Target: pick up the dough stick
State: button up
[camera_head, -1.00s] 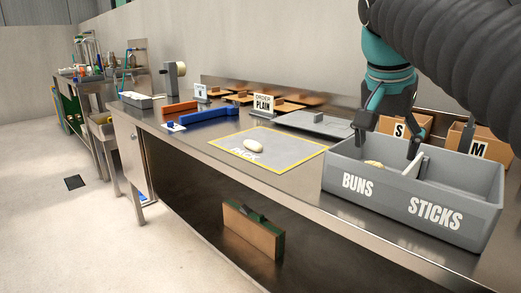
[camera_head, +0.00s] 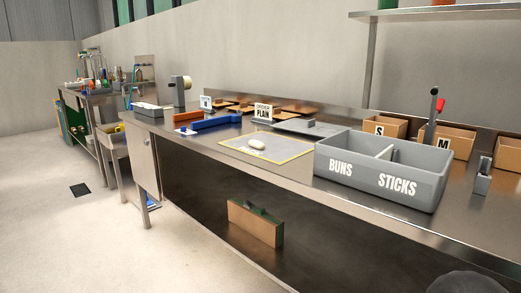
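A pale, elongated piece of dough (camera_head: 257,146) lies on the grey, yellow-edged packing mat (camera_head: 290,158) in the middle of the bench. I cannot tell whether it is a stick or a bun. To its right stands a grey two-compartment bin (camera_head: 368,178), marked BUNS on the left and STICKS on the right, with a light divider between. The front wall hides the bin's floor, so I see no dough in it. My gripper is out of view. Only a dark rounded shape, probably part of my arm, shows at the bottom right edge.
Cardboard boxes marked S (camera_head: 385,126) and M (camera_head: 447,139) stand behind the bin. A red-handled tool (camera_head: 435,113) stands upright there. A PLAIN order sign (camera_head: 263,113) and a grey flat lid or plate (camera_head: 308,127) are behind the mat. A shelf (camera_head: 440,14) hangs above.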

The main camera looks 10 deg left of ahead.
aim_at(256, 144)
jog(key=k, duration=1.2)
jog(key=u, duration=0.7)
jog(key=i, duration=0.7)
jog(key=u, duration=0.75)
jog(key=i, duration=0.75)
jog(key=z, duration=0.8)
jog(key=i, duration=0.7)
jog(key=z, duration=0.65)
